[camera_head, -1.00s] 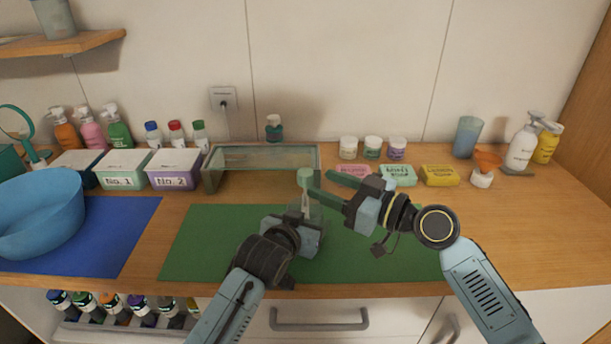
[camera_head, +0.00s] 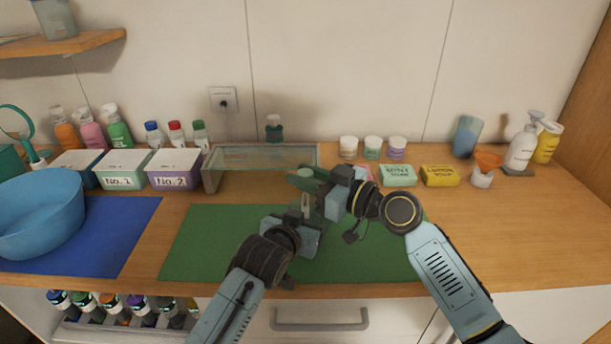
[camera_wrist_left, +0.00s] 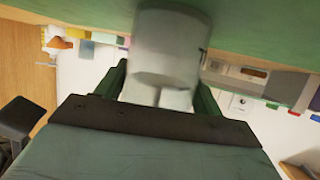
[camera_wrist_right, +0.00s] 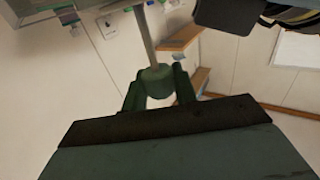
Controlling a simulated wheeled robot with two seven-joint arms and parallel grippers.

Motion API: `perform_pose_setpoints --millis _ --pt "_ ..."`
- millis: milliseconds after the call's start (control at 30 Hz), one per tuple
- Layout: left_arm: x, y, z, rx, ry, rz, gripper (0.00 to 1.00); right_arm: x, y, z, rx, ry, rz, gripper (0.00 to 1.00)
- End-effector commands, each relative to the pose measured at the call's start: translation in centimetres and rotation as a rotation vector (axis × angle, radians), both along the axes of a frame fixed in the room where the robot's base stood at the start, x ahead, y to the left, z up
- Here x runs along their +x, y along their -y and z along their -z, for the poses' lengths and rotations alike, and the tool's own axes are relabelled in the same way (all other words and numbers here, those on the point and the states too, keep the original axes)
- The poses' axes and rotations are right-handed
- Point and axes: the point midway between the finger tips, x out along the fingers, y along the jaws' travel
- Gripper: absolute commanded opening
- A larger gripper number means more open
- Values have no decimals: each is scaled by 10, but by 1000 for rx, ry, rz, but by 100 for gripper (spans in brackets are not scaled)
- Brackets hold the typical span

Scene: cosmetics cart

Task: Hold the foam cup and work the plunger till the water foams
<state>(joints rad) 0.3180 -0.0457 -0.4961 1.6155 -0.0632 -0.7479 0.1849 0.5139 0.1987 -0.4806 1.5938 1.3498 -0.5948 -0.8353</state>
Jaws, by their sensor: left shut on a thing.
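The clear foam cup (camera_wrist_left: 168,50) stands over the green mat (camera_head: 200,250), and my left gripper (camera_head: 300,222) is shut around it. In the left wrist view the cup sits between both fingers. The plunger's pale rod (camera_head: 305,201) rises from the cup to a green knob (camera_head: 306,173). My right gripper (camera_head: 310,180) is at the knob, with a finger on each side. In the right wrist view the knob (camera_wrist_right: 157,84) sits between the fingertips; whether they press on it is unclear. The water and any foam are hidden.
A glass-sided rack (camera_head: 262,158) stands just behind the grippers. Soap bars, including a yellow one (camera_head: 440,176), lie to the right. A blue basin (camera_head: 40,215) and a blue mat (camera_head: 120,240) are left.

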Motion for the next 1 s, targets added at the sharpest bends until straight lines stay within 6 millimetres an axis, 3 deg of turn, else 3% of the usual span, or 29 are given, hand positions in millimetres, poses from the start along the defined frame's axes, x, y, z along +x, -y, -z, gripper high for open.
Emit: perform_pose_setpoints --millis 100,267,500,767,800,933,1000 --pt "0 0 0 0 0 -1 33 0 0 0 0 0 0 0" --pt "0 0 0 1 -1 -1 33 0 0 2 0 -1 0 0" --pt "0 0 0 -1 0 -1 33 0 0 26 -1 -4 -1 0" --pt "0 -1 0 -1 0 -1 33 0 0 27 -1 -2 -1 0" --pt "0 -1 0 -1 0 -1 33 0 0 27 -1 -2 -1 30" --pt "0 -1 0 -1 0 -1 33 0 0 26 0 -1 -1 47" --pt "0 0 0 0 0 -1 33 0 0 26 -1 -1 -1 48"
